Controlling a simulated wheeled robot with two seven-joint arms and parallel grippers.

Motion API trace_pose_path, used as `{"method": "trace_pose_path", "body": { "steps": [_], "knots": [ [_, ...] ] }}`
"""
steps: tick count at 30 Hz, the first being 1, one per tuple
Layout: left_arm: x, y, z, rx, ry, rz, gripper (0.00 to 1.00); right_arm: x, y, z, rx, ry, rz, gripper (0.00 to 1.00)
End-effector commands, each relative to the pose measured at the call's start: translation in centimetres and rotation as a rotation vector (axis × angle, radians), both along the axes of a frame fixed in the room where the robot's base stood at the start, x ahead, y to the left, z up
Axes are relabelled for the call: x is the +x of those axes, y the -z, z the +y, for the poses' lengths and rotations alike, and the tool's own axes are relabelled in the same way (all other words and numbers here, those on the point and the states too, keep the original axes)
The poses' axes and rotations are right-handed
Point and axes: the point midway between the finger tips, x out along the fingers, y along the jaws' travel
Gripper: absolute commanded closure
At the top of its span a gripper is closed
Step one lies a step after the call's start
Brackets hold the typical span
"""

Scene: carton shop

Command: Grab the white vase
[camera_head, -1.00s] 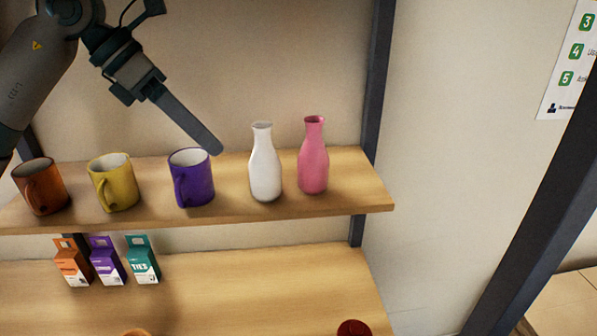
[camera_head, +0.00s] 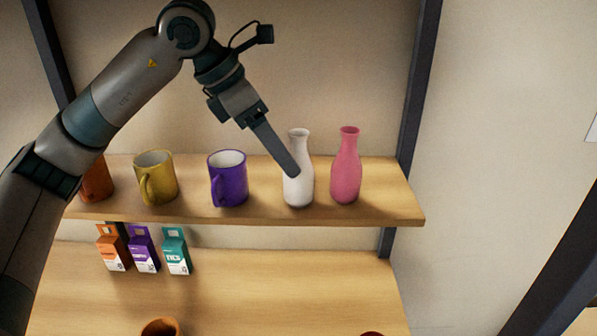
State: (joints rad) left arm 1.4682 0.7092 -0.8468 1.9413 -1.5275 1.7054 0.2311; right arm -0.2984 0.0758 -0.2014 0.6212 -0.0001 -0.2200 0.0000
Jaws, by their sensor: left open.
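The white vase (camera_head: 299,190) stands upright on the upper wooden shelf, between a purple mug and a pink vase. My left gripper (camera_head: 290,170) reaches in from the upper left and is open. Its one clearly visible finger slants down in front of the white vase's left side and hides part of its body. The other finger is not distinguishable, so I cannot tell whether the jaws are around the vase or touch it. My right gripper is out of view.
The pink vase (camera_head: 346,170) stands close on the right. The purple mug (camera_head: 229,185), a yellow mug (camera_head: 157,184) and an orange mug (camera_head: 97,183) stand left on the upper shelf (camera_head: 390,205). Small boxes (camera_head: 145,252) sit below. A dark post (camera_head: 419,90) rises at right.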

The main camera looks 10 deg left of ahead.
Motion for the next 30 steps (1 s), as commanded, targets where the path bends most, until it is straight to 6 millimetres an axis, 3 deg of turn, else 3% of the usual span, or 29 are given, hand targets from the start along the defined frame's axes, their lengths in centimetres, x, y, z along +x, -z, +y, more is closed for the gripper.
{"method": "trace_pose_path", "body": {
  "steps": [8,20,30],
  "knots": [
    [0.8,2.3,-1.2,0.000,0.000,0.001,0.32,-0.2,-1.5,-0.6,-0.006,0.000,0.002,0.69],
    [0.9,2.5,-1.3,0.000,0.000,0.000,0.32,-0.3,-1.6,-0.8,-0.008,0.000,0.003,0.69],
    [1.9,4.4,-2.2,-0.001,0.001,0.003,0.32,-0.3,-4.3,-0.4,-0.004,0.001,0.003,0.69]
  ]
}}
